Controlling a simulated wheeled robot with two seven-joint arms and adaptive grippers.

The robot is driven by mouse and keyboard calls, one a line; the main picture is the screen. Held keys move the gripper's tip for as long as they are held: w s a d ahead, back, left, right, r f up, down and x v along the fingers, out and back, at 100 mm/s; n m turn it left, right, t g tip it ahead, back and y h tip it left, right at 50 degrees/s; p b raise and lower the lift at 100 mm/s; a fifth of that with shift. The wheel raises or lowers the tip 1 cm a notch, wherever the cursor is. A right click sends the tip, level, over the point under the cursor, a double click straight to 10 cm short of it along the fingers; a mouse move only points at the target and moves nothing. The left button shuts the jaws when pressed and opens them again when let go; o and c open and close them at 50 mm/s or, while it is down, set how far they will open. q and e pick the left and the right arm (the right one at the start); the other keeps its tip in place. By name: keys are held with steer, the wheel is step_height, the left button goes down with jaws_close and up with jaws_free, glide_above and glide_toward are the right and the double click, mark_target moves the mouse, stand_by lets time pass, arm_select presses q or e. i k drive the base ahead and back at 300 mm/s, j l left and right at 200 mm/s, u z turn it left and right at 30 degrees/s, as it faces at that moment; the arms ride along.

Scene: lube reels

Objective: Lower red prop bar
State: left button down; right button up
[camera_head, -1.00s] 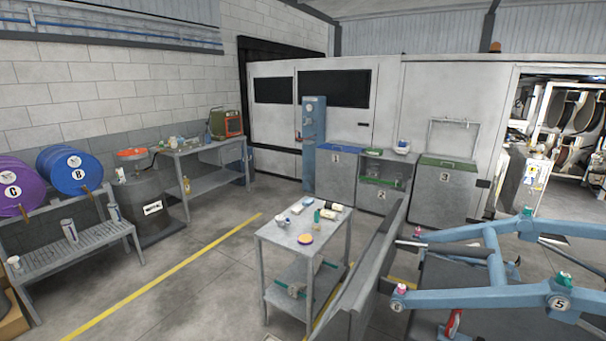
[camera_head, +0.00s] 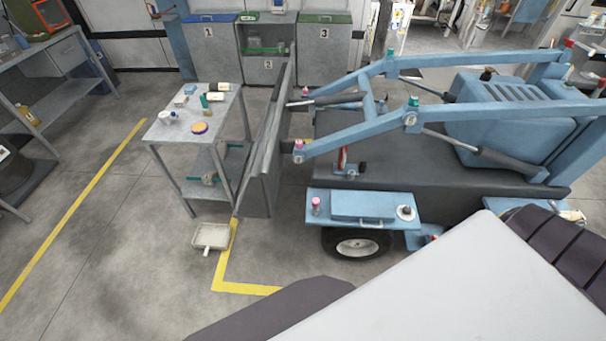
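A small red piece (camera_head: 342,158) stands upright on the dark deck of the blue machine (camera_head: 330,205), below the blue lift arms; it may be the red prop bar, but it is too small to be sure. The two blue lift arms (camera_head: 335,137) are raised and slope up to the right. A dark cylinder (camera_head: 470,148) runs beneath them. Neither of my grippers shows in the view.
A grey tool table (camera_head: 190,125) with small items stands left of the machine's upright grey panel (camera_head: 268,150). A pale tray (camera_head: 211,236) lies on the floor. Numbered bins (camera_head: 325,50) line the back. My own body fills the lower right.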

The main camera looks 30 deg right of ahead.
mark_target(343, 150)
steer(key=z, duration=1.3)
